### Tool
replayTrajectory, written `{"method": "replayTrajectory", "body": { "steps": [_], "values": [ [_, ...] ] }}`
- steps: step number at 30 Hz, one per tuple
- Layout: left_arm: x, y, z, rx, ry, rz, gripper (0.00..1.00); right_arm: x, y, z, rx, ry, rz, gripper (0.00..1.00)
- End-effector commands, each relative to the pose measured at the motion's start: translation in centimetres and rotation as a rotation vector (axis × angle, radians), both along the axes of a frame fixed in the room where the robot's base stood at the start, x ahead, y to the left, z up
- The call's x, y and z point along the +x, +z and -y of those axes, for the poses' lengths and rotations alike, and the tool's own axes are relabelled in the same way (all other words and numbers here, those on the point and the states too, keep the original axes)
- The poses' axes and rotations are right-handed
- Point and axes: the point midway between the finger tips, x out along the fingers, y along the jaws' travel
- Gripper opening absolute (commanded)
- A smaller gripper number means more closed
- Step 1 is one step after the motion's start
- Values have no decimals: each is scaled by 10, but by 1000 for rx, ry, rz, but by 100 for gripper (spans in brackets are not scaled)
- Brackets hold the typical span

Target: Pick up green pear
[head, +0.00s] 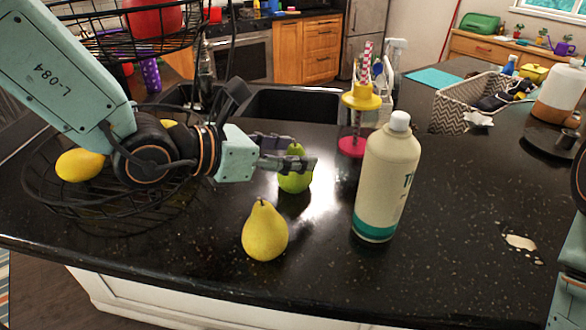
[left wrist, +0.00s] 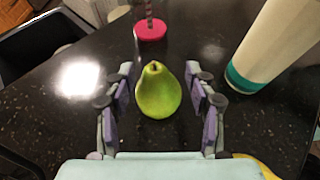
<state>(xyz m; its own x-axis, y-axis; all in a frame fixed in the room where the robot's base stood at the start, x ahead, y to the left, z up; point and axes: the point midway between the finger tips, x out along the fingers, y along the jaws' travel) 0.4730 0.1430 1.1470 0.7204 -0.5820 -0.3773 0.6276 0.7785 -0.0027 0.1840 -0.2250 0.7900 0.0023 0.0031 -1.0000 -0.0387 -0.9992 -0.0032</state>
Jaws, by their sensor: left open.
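The green pear (head: 296,181) stands upright on the black counter (head: 330,280), partly behind my left gripper in the head view. My left gripper (head: 312,162) reaches in from the left at the pear. In the left wrist view the green pear (left wrist: 158,92) sits between the two open fingers of my left gripper (left wrist: 162,95), with a visible gap on each side. A yellow pear (head: 265,232) stands nearer the counter's front edge; a bit of yellow (left wrist: 255,163) shows at the lower right of the left wrist view. My right gripper is not seen.
A cream bottle with a teal base (head: 387,180) stands right of the pears. A pink-based stand with a yellow top (head: 361,97) is behind. A wire basket (head: 85,205) with yellow fruit is at left. The sink (head: 295,105) lies behind.

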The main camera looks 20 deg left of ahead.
Motion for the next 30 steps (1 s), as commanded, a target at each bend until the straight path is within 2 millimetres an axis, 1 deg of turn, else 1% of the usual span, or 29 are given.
{"method": "replayTrajectory", "body": {
  "steps": [9, 12, 17, 24, 26, 30],
  "values": [
    [29, -12, 15, 8, -4, -2, 55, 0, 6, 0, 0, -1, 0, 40],
    [35, -15, 20, 7, -3, -2, 55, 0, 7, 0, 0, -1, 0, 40],
    [40, -18, 25, 3, -3, -2, 55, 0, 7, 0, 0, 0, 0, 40],
    [40, -18, 25, 2, -1, -1, 55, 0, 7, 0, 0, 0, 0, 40],
    [40, -18, 25, 2, -1, -1, 52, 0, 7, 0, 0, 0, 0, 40],
    [40, -18, 25, 2, -1, -1, 40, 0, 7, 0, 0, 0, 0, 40]
  ]
}}
